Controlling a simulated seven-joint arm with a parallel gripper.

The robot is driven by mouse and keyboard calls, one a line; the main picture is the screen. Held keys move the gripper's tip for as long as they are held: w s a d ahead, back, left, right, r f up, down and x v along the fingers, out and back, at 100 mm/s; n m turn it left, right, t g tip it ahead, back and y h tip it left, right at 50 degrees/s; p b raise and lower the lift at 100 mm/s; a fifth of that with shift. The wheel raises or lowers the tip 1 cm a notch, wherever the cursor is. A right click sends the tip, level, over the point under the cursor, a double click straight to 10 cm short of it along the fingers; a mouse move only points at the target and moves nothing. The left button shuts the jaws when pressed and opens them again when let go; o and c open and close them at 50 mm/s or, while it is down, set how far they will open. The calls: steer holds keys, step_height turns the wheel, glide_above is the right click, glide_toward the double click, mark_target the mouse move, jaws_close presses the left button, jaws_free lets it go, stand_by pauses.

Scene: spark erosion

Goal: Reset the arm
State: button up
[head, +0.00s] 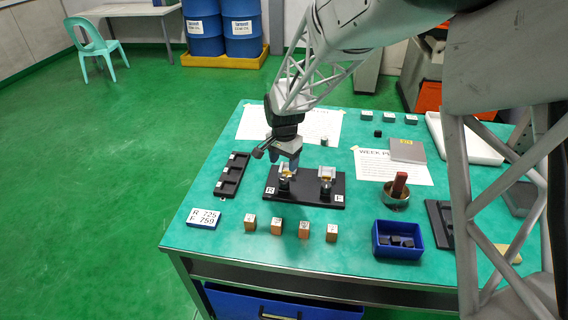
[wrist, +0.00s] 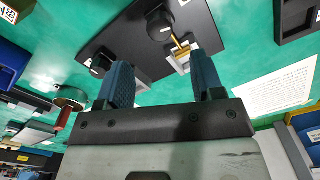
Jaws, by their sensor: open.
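My gripper (head: 284,160) is above the left end of a black base plate (head: 306,197), close to the left of two silver holders (head: 287,171). In the wrist view, its two blue fingers (wrist: 163,82) are apart with nothing between them. A holder with a thin yellowish piece (wrist: 180,46) and a black knob (wrist: 160,26) lies just beyond the fingertips. The right holder (head: 326,173) stands on the same plate. The plate carries white letter labels at its two ends. The arm reaches in from the upper right. I cannot tell whether the fingers touch the holder.
Several wooden blocks (head: 277,226) stand along the front. A black slotted tray (head: 233,174) lies left, beside a number card (head: 204,218). A blue bin (head: 397,232) with dark blocks and a metal cup (head: 396,196) holding a red-brown piece stand right. A white tray (head: 462,143) lies behind.

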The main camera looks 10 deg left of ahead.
stand_by(0.4)
steer(key=s+d+r+n+t, duration=0.1)
steer(key=s+d+r, duration=0.65)
steer(key=d, duration=0.25)
steer(key=s+d+r+n, duration=0.1)
steer(key=s+d+r, duration=0.6)
steer(key=d+r, duration=0.15)
steer(key=s+d+r+n, duration=0.1)
steer(key=s+d, duration=0.5)
steer(key=s, duration=0.4)
steer(key=s+d+r+n+t, duration=0.1)
steer(key=s+d, duration=0.4)
steer(key=s, duration=0.5)
steer(key=shift+s+d+r+n+t, duration=0.2)
steer(key=shift+d+r+n+t, duration=0.1)
steer(key=shift+d+n, duration=0.1)
steer(key=shift+o, duration=0.7)
